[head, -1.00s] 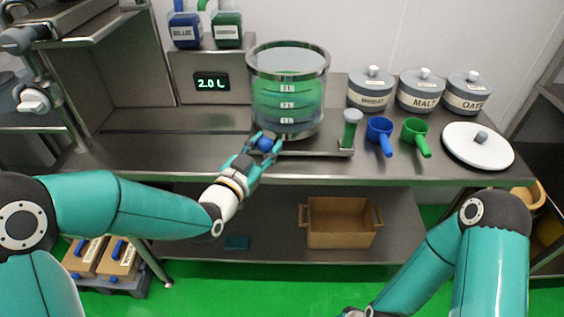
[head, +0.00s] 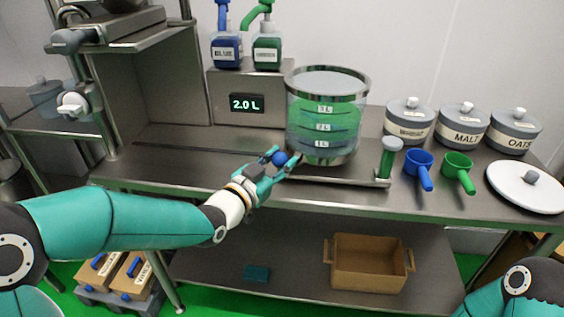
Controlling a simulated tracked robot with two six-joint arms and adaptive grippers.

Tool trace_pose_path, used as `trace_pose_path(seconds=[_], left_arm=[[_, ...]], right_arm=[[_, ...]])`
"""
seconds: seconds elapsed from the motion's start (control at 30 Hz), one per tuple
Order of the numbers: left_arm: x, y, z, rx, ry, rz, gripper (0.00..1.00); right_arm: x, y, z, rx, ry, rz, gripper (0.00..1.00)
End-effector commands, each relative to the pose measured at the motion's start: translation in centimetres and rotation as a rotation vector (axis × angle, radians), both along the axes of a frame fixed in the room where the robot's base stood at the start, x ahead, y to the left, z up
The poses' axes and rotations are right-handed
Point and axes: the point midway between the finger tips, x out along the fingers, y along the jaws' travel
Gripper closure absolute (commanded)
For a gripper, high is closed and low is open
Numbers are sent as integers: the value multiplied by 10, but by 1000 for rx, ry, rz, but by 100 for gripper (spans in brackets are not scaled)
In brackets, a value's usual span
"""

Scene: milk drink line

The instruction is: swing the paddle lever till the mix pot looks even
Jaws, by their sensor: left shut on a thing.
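The mix pot (head: 327,143) is a clear cylinder with a metal rim and 1 L, 2 L and 3 L labels. It holds green liquid with darker green bands and lighter areas, so the colour looks uneven. The paddle lever's blue ball knob (head: 279,158) is at the lower left of the pot, at its front. My left gripper (head: 286,156) is shut on this knob, its teal fingers on either side of it. The fingers hide most of the lever arm. My right gripper is out of view; only part of that arm shows at lower right.
Blue (head: 419,164) and green scoops (head: 457,168), lidded jars (head: 461,125) and a white lid (head: 526,186) lie further right. Blue and green pump bottles and a "2.0 L" display (head: 247,103) are behind. The counter left of the pot is clear.

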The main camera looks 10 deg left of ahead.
Motion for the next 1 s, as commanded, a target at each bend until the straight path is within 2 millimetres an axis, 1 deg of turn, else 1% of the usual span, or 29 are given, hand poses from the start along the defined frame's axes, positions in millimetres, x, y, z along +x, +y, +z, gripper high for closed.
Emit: trace_pose_path(seconds=[0.03,0.07,0.1,0.2,0.5,0.63,0.77,1.0], left_arm=[[1,2,2,-3,-2,6,100],[1,2,2,-3,-2,6,58],[1,2,2,-3,-2,6,51],[0,2,1,-2,-2,5,37],[-1,1,1,-1,-1,3,37],[-7,5,1,0,-1,4,37],[-23,12,1,0,-1,4,37],[-66,34,0,-1,-1,6,37]], right_arm=[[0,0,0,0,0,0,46],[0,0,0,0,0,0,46],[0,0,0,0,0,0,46],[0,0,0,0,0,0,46],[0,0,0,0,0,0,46],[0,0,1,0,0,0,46],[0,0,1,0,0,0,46],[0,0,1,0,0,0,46]])
